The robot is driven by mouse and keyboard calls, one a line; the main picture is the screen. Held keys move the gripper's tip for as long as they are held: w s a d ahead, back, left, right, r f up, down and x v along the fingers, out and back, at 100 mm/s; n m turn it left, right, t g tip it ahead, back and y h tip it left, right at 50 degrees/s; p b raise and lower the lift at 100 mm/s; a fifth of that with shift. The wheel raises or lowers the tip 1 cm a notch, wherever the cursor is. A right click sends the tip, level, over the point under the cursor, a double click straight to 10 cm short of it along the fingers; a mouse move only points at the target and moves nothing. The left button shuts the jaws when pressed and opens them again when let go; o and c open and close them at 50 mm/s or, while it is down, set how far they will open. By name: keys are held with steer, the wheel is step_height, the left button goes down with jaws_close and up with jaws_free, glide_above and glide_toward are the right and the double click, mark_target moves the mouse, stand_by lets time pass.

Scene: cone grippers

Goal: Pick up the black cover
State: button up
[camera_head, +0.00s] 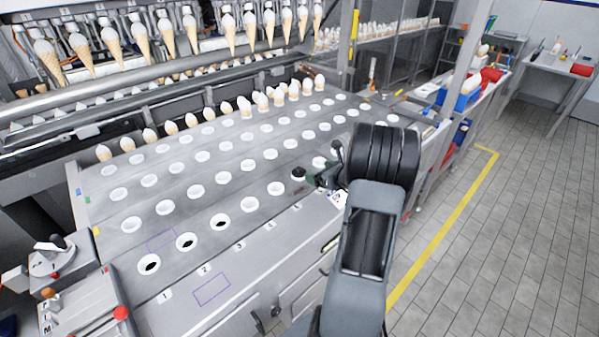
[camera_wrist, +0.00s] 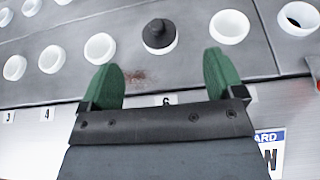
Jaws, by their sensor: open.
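The black cover (camera_wrist: 158,35) is a dark round piece with a small knob on top. In the wrist view it sits in a white ring of the front row, by the label 6. In the head view the black cover (camera_head: 298,173) is a dark spot left of my gripper (camera_head: 318,170). In the wrist view my gripper (camera_wrist: 166,78) has two green fingers spread wide apart, with nothing between them. The cover lies beyond the fingertips, roughly centred between them and apart from them.
The grey metal plate (camera_head: 120,240) holds rows of white rings, several of them with dark openings. Ice cream cones (camera_head: 262,102) stand in the back rows, and more hang above. A brownish stain (camera_wrist: 138,77) marks the plate between my fingers. Tiled floor (camera_head: 500,240) is clear at right.

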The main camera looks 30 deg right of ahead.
mark_target(300, 169)
steer(key=x, duration=0.4)
steer(key=shift+a, duration=0.1)
steer(key=shift+p+x, duration=1.1)
steer(key=shift+x, duration=1.55)
steer(key=shift+s+a+f, duration=0.1)
steer(key=shift+a+f, duration=0.05)
steer(key=shift+a, duration=0.05)
steer(key=c, duration=1)
